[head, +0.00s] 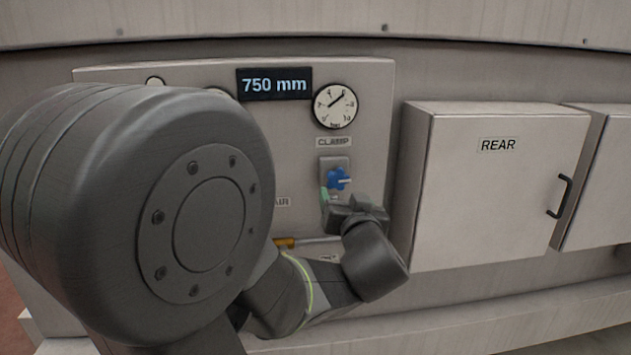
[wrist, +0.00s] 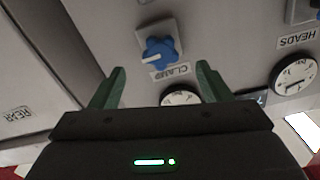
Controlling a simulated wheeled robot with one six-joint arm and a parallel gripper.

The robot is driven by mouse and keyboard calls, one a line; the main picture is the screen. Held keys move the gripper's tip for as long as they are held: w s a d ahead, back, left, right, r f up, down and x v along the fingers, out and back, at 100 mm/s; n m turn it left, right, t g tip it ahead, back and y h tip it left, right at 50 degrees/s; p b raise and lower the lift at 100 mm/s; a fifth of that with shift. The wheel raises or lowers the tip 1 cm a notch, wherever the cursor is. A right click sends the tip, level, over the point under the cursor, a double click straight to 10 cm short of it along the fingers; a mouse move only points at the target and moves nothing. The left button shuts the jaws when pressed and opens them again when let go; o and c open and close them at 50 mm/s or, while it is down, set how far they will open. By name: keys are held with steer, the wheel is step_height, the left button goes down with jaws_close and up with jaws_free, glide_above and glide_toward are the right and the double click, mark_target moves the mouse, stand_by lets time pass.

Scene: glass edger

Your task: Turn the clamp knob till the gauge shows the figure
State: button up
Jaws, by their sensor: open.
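The blue clamp knob (head: 338,179) sits on a grey plate under the CLAMP label (head: 334,142). A white pointer mark on it points to the right in the head view. The knob also shows in the wrist view (wrist: 160,52), upside down, ahead of the fingers. The round gauge (head: 335,106) is above the label; its needle points to the upper right. Its figures are too small to read surely. In the wrist view the gauge (wrist: 180,98) is partly hidden by my gripper. My gripper (wrist: 157,88) is open and empty, its green fingers apart from the knob.
A dark display (head: 274,84) reads "750 mm". A REAR cabinet (head: 494,190) with a black handle stands out right of the panel (head: 385,80). Another gauge (wrist: 295,75) and a HEADS label show in the wrist view. My arm hides the panel's left part.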

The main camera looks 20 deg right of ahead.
mark_target(339, 183)
steer(key=p+x, duration=0.1)
steer(key=x, duration=0.7)
steer(key=shift+w, duration=0.35)
steer(key=shift+c, duration=0.4)
steer(key=c, duration=0.9)
steer(key=n+b, duration=0.2)
steer(key=b, duration=0.1)
steer(key=shift+f, duration=0.25)
steer(key=n+b, duration=0.2)
steer(key=n, duration=0.1)
steer(key=shift+s+d+r, duration=0.1)
steer(key=shift+r+n, duration=0.2)
steer(key=shift+n, duration=0.1)
steer(key=o, duration=1)
